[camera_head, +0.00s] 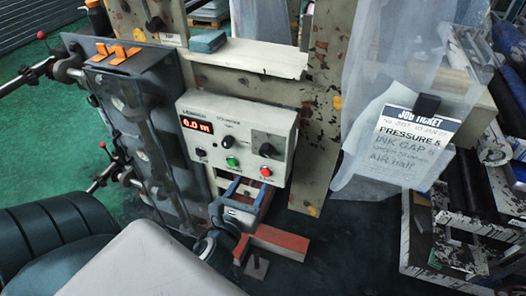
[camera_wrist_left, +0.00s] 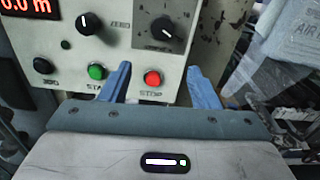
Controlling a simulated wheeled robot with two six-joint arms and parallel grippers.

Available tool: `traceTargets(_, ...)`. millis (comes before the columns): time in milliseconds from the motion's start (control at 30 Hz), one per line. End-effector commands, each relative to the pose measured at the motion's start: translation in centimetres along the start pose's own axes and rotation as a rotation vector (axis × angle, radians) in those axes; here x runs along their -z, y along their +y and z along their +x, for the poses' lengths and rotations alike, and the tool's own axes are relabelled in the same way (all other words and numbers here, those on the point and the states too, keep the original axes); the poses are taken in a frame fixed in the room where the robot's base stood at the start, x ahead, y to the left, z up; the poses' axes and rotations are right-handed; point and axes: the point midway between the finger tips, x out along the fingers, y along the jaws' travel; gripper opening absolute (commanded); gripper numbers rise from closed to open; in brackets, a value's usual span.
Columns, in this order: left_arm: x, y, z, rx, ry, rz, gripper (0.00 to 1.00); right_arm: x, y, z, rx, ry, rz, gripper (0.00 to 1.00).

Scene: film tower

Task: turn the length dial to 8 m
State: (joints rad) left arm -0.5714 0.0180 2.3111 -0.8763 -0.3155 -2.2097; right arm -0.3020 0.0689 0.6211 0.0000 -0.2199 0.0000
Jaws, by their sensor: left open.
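A cream control box (camera_head: 275,115) stands upright with a red display (camera_head: 197,125) that appears to read 0.0 m. On its right is a dark dial (camera_head: 267,145) with a scale, likely the length dial; it also shows in the left wrist view (camera_wrist_left: 166,29). Its pointer is light, but its exact setting is too small to read. My left gripper (camera_head: 248,187) is open below the box's lower edge. In the left wrist view its blue fingers (camera_wrist_left: 158,72) appear on either side of the red stop button (camera_wrist_left: 152,78), below the dial. My right gripper is out of view.
A second black knob (camera_head: 227,142) sits left of the dial, above the green start button (camera_head: 232,161). A cream ledge (camera_head: 250,57) is above the box. A job ticket (camera_head: 411,135) and clear film hang at the right.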

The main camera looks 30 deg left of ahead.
Motion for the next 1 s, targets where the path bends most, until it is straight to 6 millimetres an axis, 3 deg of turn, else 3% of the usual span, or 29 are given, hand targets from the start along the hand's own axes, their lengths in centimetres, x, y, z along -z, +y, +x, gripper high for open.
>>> traceTargets(33,-1.1,0.0,-0.2,-0.002,-0.018,0.028,0.56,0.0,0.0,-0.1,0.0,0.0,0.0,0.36)
traceTargets(167,-2.2,0.0,0.3,-0.003,-0.036,0.062,0.56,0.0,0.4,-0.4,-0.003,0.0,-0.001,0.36)
traceTargets(700,-2.4,0.0,8.9,-0.003,-0.034,0.059,0.56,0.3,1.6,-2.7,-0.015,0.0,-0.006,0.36)
traceTargets(1000,-2.2,0.0,10.5,-0.003,-0.032,0.057,0.56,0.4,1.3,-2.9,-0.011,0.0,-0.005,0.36)
